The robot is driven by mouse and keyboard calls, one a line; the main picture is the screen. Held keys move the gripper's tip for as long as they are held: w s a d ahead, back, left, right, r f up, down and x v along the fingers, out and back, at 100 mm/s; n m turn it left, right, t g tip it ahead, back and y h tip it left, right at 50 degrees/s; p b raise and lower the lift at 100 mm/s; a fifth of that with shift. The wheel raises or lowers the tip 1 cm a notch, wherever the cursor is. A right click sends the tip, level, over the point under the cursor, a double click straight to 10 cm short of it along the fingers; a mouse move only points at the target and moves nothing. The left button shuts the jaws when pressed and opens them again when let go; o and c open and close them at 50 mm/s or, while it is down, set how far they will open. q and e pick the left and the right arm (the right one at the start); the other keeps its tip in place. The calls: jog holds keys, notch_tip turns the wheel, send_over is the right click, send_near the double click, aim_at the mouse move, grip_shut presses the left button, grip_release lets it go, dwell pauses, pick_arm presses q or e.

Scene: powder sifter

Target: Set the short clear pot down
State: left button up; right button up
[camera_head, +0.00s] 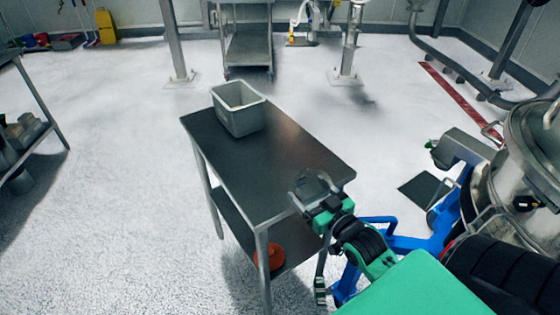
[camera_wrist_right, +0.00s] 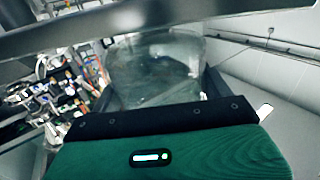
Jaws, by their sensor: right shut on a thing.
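My right gripper (camera_head: 313,188) is at the near right corner of the steel table (camera_head: 262,165). It is shut on the short clear pot, which fills the middle of the right wrist view (camera_wrist_right: 155,65) as a see-through, round-rimmed vessel between the fingers. In the head view the pot is small and hard to make out against the dark tabletop. I cannot tell whether its bottom touches the table. My left gripper is not in view.
A grey plastic bin (camera_head: 240,118) stands at the table's far end. The tabletop between the bin and my right gripper is clear. An orange object (camera_head: 270,257) lies on the lower shelf. A large steel vessel (camera_head: 525,165) is at the right.

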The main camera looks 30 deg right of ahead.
jog(key=w, duration=0.7)
jog(key=shift+w+p, duration=0.35)
jog(key=w, duration=0.5)
jog(key=shift+a, duration=0.1)
jog(key=shift+p, duration=0.4)
jog(key=shift+s, duration=0.1)
jog(key=shift+f, duration=0.2)
jog(key=o, duration=1.1)
jog(key=shift+r, duration=0.15)
jog(key=shift+s, duration=0.3)
jog(key=s, duration=0.4)
jog(key=shift+b, duration=0.3)
jog(key=s, duration=0.6)
jog(key=shift+s+b, duration=0.15)
jog(key=shift+b, duration=0.15)
jog(key=shift+s, duration=0.45)
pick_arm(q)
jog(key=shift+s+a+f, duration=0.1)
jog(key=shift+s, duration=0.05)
pick_arm(e)
jog(key=shift+s, duration=0.15)
